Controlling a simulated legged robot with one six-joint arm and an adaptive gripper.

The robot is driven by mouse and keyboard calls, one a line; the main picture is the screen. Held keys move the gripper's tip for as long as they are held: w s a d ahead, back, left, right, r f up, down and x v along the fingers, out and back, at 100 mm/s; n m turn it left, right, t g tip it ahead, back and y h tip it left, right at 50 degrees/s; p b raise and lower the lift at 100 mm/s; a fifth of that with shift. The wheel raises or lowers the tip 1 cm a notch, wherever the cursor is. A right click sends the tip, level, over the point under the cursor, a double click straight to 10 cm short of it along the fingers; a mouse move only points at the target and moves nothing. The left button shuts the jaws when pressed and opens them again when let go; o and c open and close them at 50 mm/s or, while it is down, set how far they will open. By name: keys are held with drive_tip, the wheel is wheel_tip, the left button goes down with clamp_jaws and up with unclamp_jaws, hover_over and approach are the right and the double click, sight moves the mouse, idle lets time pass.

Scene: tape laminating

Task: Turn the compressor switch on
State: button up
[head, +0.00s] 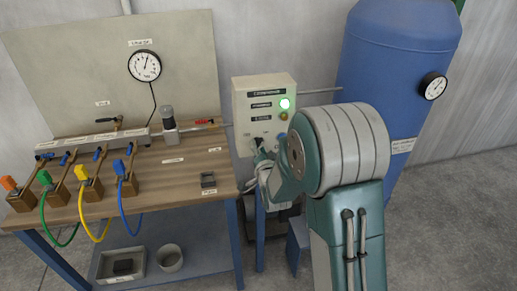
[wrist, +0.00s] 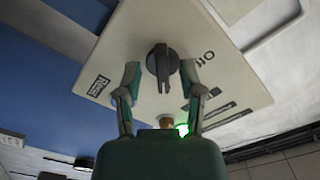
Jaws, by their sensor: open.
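The compressor control box (head: 262,92) is a cream panel right of the workbench, with a lit green lamp (head: 285,103). In the wrist view, its black rotary switch (wrist: 161,66) shows a raised bar running up and down the picture. My gripper (wrist: 160,72) is open, one finger on each side of the switch, with visible gaps. In the head view my gripper (head: 261,158) is at the box's lower part, partly hidden by my arm.
A blue tank (head: 396,70) with a round gauge stands right of the box. The wooden workbench (head: 172,184) at the left holds valves with coloured hoses and a backboard gauge (head: 145,66). A small tray (head: 208,180) lies near the bench's right edge. Floor is clear at far right.

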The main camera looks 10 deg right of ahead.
drive_tip(key=s, duration=0.7)
drive_tip(key=shift+s, duration=0.2)
drive_tip(key=s+r+n+g, duration=0.3)
drive_tip(key=s+g, duration=0.1)
drive_tip(key=s, duration=0.5)
drive_tip(key=s+r+n+g, duration=0.3)
drive_tip(key=s+g, duration=0.1)
drive_tip(key=s, duration=0.6)
drive_tip(key=s+r+n+g, duration=0.3)
drive_tip(key=s+g, duration=0.1)
drive_tip(key=s, duration=0.5)
drive_tip(key=shift+s+r, duration=0.15)
drive_tip(key=shift+r, duration=0.25)
